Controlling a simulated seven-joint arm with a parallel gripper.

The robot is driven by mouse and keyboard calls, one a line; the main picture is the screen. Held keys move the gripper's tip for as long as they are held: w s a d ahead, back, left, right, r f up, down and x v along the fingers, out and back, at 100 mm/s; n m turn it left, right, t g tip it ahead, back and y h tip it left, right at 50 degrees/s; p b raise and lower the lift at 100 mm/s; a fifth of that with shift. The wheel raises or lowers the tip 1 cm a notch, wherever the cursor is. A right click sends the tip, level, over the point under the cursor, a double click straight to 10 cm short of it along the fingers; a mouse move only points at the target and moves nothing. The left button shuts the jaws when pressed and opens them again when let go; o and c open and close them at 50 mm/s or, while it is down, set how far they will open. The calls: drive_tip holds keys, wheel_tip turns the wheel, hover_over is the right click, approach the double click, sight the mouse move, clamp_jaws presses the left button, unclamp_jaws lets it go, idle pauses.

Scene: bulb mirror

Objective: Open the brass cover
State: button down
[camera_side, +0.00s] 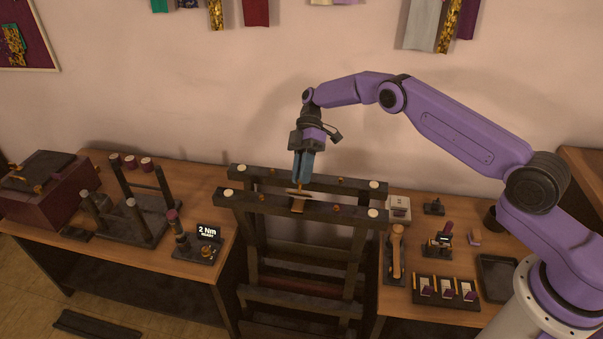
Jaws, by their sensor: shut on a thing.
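My gripper (301,181) points straight down over the middle of the dark frame (340,210), its blue fingers close together. They are shut on a small, thin brass-coloured part whose lower end shows just under the fingertips. Directly below, at the middle of the front rail, is a small brass piece (297,205), which looks like the brass cover. A thin pale strip lies across the rail just above it. The fingers hide part of this spot, so I cannot tell how the held part joins the brass piece or whether the cover is raised.
Small brass knobs and white discs sit along both rails. On the left bench are a dark red box (49,190), a post stand (139,222) and a "2 Nm" display (208,232). The right bench holds a wooden-handled tool (396,250), a slotted rack (446,292) and an empty tray (498,277).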

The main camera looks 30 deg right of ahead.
drive_tip(key=shift+w+d+f, duration=0.1)
drive_tip(key=shift+d, duration=0.05)
idle(0.4)
drive_tip(key=c, duration=1)
unclamp_jaws()
drive_tip(key=shift+c, duration=0.2)
drive_tip(key=shift+w, duration=0.1)
wheel_tip(320, 180, up, 9)
drive_tip(key=w+d, duration=0.1)
drive_tip(key=shift+w+d, duration=0.25)
drive_tip(key=shift+d, duration=0.1)
drive_tip(key=shift+f, duration=0.1)
